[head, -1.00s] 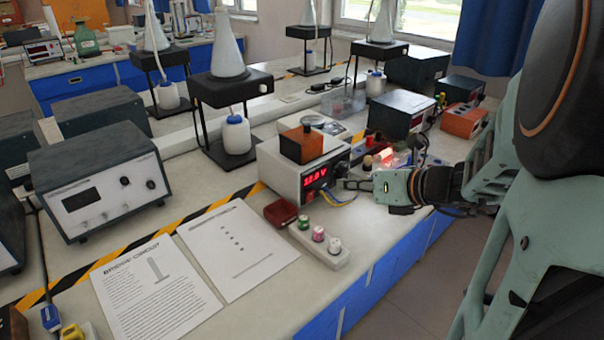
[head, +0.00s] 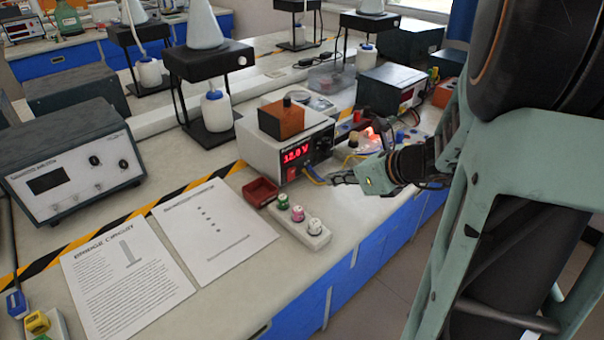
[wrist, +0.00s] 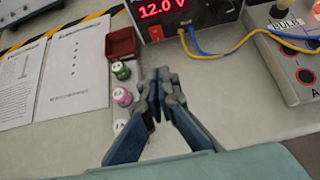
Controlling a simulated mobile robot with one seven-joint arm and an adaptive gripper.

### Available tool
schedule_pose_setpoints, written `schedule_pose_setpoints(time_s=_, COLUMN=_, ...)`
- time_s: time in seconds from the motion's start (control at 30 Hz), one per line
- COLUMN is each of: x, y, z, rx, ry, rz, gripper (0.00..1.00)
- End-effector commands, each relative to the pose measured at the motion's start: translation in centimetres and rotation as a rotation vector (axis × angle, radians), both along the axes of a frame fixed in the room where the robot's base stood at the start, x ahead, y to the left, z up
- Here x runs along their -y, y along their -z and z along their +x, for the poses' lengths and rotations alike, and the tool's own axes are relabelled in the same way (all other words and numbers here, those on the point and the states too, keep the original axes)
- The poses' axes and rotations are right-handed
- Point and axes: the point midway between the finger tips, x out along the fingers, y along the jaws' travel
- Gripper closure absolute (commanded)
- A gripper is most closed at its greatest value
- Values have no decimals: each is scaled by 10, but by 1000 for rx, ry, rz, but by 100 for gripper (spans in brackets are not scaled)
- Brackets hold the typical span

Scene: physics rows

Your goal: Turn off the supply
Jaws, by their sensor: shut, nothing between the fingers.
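The supply (head: 276,146) is a white box with a dark front panel on the bench. Its red display reads 12.0 V, and the display also shows in the wrist view (wrist: 163,8). A red rocker switch (wrist: 155,32) sits below the display, and it shows in the head view (head: 291,173). Blue and yellow leads (wrist: 192,42) leave the front panel beside the switch. My gripper (wrist: 158,72) is shut and empty over the bench, in front of the supply and apart from it. In the head view my gripper (head: 335,179) is low, right of the switch.
A strip with several coloured knobs (head: 298,222) and a small red tray (head: 260,192) lie in front of the supply. A lit circuit board (wrist: 290,60) stands to the right. Printed sheets (head: 215,232) lie left.

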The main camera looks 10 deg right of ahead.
Motion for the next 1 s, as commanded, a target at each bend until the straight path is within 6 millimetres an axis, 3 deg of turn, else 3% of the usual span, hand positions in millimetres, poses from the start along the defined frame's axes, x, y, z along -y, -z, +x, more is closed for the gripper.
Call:
schedule_pose_setpoints(time_s=0.27, x=-13, y=22, z=20, rx=-3, ry=-4, rz=0, gripper=100)
schedule_pose_setpoints(time_s=0.6, x=-41, y=67, z=69, rx=-3, ry=-3, rz=1, gripper=100)
schedule_pose_setpoints(time_s=0.8, x=-55, y=58, z=94, rx=0, ry=-2, rz=0, gripper=100)
schedule_pose_setpoints(time_s=1.0, x=-59, y=57, z=102, rx=0, ry=0, rz=0, gripper=100)
